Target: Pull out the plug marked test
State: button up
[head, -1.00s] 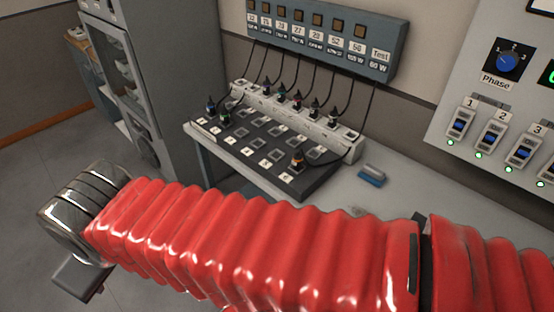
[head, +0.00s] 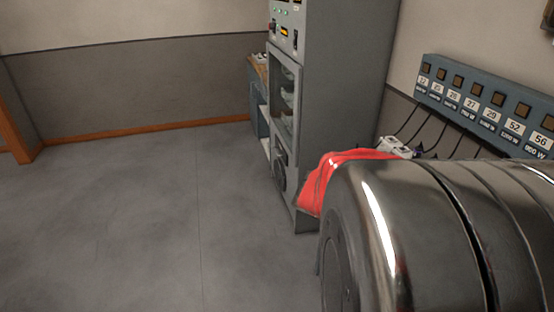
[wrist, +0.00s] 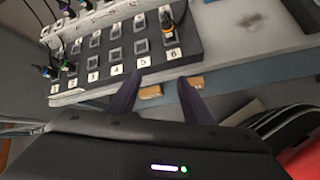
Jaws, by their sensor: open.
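In the wrist view, a plug with an orange band (wrist: 168,24) stands in the dark patch panel (wrist: 190,47), above the label 6. A black cable leaves its top. My gripper (wrist: 160,80) is open and empty, its two dark fingers apart in front of the panel's front edge, below labels 5 and 6. The plug is beyond the fingertips and apart from them. In the head view, the blue label board (head: 480,103) shows numbers up to 56; its Test end is out of frame. My arm hides the panel there.
Other plugs (wrist: 68,65) with cables stand at the panel's left. A pale table (wrist: 235,30) extends right of the panel. A grey cabinet (head: 335,90) stands left of the label board. The floor (head: 130,220) at left is clear.

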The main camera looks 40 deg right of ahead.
jog(key=s+d+f+n+g+h, duration=0.1)
jog(key=s+d+f+n, duration=0.2)
jog(key=d, duration=0.5)
jog(key=s+n, duration=0.1)
jog(key=s, duration=0.1)
jog(key=shift+s+d+n+g, duration=0.3)
jog(key=shift+s+d+g, duration=0.05)
jog(key=shift+s+g, duration=0.05)
jog(key=shift+f, duration=0.15)
jog(key=shift+x, duration=4.5)
jog(key=shift+c, duration=0.4)
jog(key=c, duration=1.1)
jog(key=shift+o, duration=0.2)
jog(key=shift+r, duration=0.35)
jog(key=shift+r, duration=2.1)
